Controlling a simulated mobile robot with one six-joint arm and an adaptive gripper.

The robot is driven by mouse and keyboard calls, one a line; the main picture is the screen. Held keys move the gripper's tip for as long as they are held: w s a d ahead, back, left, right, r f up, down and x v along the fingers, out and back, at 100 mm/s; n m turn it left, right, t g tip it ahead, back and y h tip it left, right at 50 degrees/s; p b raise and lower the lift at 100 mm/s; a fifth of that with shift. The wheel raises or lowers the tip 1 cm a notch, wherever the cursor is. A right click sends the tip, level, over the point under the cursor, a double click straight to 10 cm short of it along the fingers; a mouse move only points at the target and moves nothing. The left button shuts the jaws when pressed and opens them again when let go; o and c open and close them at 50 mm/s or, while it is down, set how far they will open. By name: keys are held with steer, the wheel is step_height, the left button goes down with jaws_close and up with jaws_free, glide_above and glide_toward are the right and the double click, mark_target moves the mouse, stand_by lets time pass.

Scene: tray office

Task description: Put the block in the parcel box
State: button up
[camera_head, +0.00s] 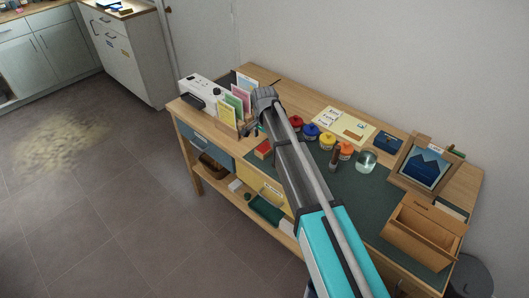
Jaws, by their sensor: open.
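A small red block-like thing (263,149) lies on the desk just left of my forearm, partly hidden by it; I cannot tell for sure that it is the block. An open brown box (420,231), which looks like the parcel box, stands at the right end of the desk. Its inside is only partly visible. My gripper (252,130) is small in view, beside the coloured cards near the desk's left part. It is open, and no held thing shows. My arm crosses the desk and hides part of its middle.
Coloured cards (228,112) and a white device (201,92) stand at the left end. Several paint-like jars (312,131), a glass jar (366,161) and a picture frame (425,167) stand farther back. The green mat (375,190) is bare left of the box.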

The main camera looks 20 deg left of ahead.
mark_target(264, 148)
steer(key=shift+s+a+f+b, duration=0.1)
steer(key=shift+f+b, duration=1.65)
steer(key=shift+f, duration=0.3)
steer(key=c, duration=1.2)
steer(key=shift+c, duration=0.2)
steer(key=shift+r, duration=0.2)
step_height(264, 148, up, 2)
steer(key=shift+p, duration=1.15)
steer(key=s+d+r+p, duration=0.7)
steer(key=s+r+p, duration=0.3)
steer(key=s, duration=0.2)
steer(key=shift+d+r+p, duration=0.2)
steer(key=shift+r+p, duration=0.15)
